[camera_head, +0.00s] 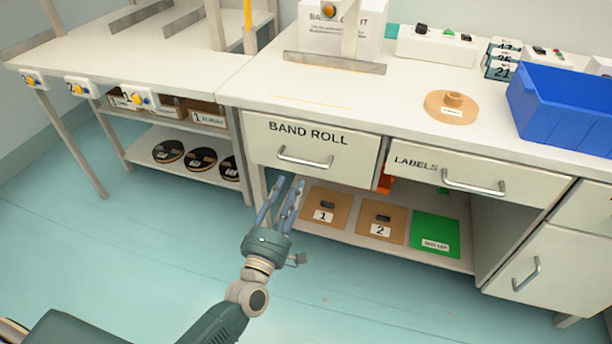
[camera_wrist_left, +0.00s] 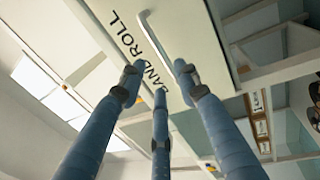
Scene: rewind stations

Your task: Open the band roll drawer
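The band roll drawer (camera_head: 312,146) is a pale front marked "BAND ROLL" under the bench top, and it looks shut. Its silver bar handle (camera_head: 305,162) runs across the lower half of the front. My left gripper (camera_head: 280,190) is just below and left of the handle, fingers pointing up, apart and empty. In the left wrist view the fingers (camera_wrist_left: 158,85) spread in front of the drawer front (camera_wrist_left: 182,45), and the handle (camera_wrist_left: 165,50) passes beyond them, between two fingertips. I cannot tell for sure whether any finger touches it. My right gripper is not in view.
The labels drawer (camera_head: 475,176) is to the right. The lower shelf (camera_head: 330,236) below holds brown boards and a green one. A blue bin (camera_head: 560,108) and a tan roll (camera_head: 452,107) are on the bench top. The floor (camera_head: 130,240) in front is clear.

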